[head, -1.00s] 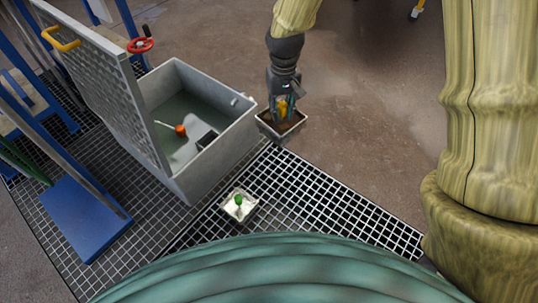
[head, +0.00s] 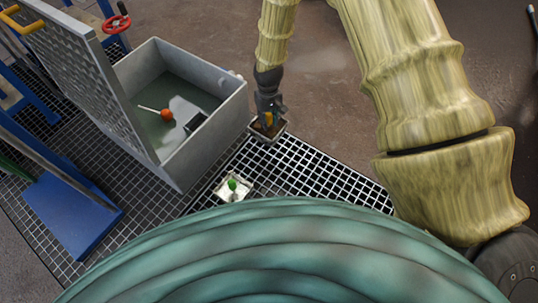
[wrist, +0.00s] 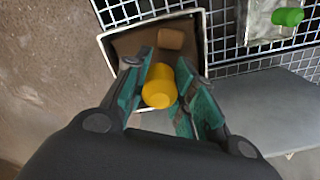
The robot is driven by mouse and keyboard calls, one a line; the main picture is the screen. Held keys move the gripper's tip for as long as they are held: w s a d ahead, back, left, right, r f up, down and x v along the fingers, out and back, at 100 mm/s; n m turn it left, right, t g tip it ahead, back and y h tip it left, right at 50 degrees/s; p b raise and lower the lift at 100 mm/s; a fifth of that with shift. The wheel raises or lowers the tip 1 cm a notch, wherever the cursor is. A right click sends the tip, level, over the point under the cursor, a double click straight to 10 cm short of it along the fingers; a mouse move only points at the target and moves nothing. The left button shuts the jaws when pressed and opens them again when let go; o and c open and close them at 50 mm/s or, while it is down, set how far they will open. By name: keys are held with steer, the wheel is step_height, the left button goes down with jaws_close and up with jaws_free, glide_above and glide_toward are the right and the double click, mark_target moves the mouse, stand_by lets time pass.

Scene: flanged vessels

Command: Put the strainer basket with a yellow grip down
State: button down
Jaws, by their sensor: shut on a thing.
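The strainer basket (head: 279,134) is a small pale-rimmed square box with brown contents. Its yellow grip (wrist: 159,86) stands between my fingers in the wrist view. My gripper (head: 268,117) is shut on the yellow grip, from above. In the head view the basket is beside the right wall of the grey tank, by the grating's far edge. In the wrist view the basket's rim (wrist: 104,42) surrounds a brown interior with a lighter brown lump, and the grating shows beyond it. I cannot tell whether the basket touches the grating.
A grey open tank (head: 213,137) with a raised perforated lid (head: 85,85) stands to the left, holding an orange float (head: 167,115). A pale square piece with a green knob (head: 233,185) sits on the grating (head: 310,177). The grating to its right is clear.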

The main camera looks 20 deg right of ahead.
mark_target(269, 125)
step_height(269, 125, down, 4)
steer(key=shift+d+r, duration=0.1)
steer(key=shift+r, duration=0.1)
step_height(269, 125, down, 10)
steer(key=b, duration=0.5)
steer(key=shift+r+b, duration=0.15)
steer(key=shift+b, duration=0.15)
steer(key=shift+s, duration=0.1)
steer(key=c, duration=1.2)
jaws_free()
steer(key=shift+f, duration=0.2)
steer(key=shift+r, duration=0.1)
step_height(269, 125, up, 12)
steer(key=p, duration=0.6)
steer(key=shift+r+p, duration=0.1)
steer(key=shift+p, duration=0.2)
